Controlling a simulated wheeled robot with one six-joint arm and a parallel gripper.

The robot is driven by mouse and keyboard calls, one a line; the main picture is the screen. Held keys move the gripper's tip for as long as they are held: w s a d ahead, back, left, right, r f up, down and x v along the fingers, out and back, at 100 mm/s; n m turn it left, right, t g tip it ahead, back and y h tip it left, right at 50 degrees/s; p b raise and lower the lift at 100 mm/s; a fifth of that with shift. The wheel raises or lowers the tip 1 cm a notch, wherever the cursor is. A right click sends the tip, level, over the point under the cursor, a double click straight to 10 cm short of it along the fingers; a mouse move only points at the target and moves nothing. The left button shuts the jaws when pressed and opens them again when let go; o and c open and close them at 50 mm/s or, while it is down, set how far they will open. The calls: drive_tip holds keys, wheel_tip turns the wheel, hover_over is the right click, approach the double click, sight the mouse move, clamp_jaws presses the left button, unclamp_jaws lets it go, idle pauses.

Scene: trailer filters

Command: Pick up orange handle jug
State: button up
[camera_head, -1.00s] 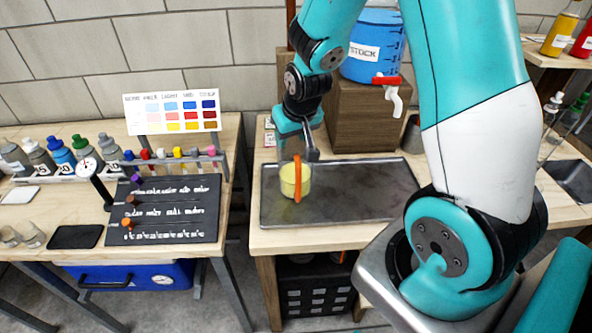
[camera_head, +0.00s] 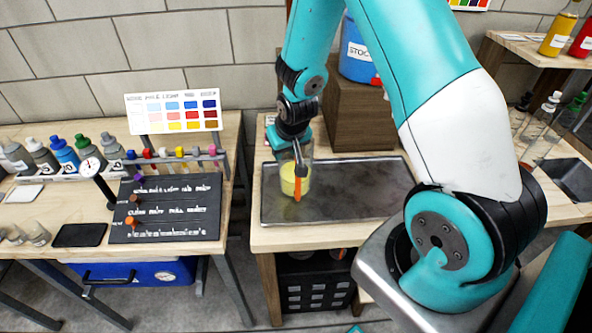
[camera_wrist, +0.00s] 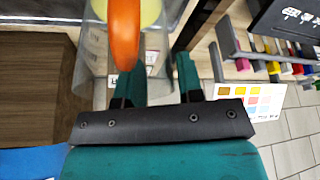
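The jug (camera_head: 288,182) is clear, holds yellow liquid and has an orange handle (camera_head: 298,188). It stands upright on the left part of a metal tray. My gripper (camera_head: 300,158) is at the top of the jug, in front of the handle's upper part, which it hides. In the wrist view the orange handle (camera_wrist: 124,35) shows large at the top, with the clear jug wall (camera_wrist: 92,60) behind it. My gripper's two fingers (camera_wrist: 160,80) are apart, with a gap between them. The handle overlaps the left finger, and I cannot tell whether they touch.
The metal tray (camera_head: 350,207) is bare right of the jug. A wooden block (camera_head: 365,115) with a blue stock container (camera_head: 357,65) stands behind it. On the left table are a tube rack (camera_head: 180,160), a black board (camera_head: 165,232), a dial gauge (camera_head: 90,167) and several bottles.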

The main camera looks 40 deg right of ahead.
clamp_jaws()
idle(1.2)
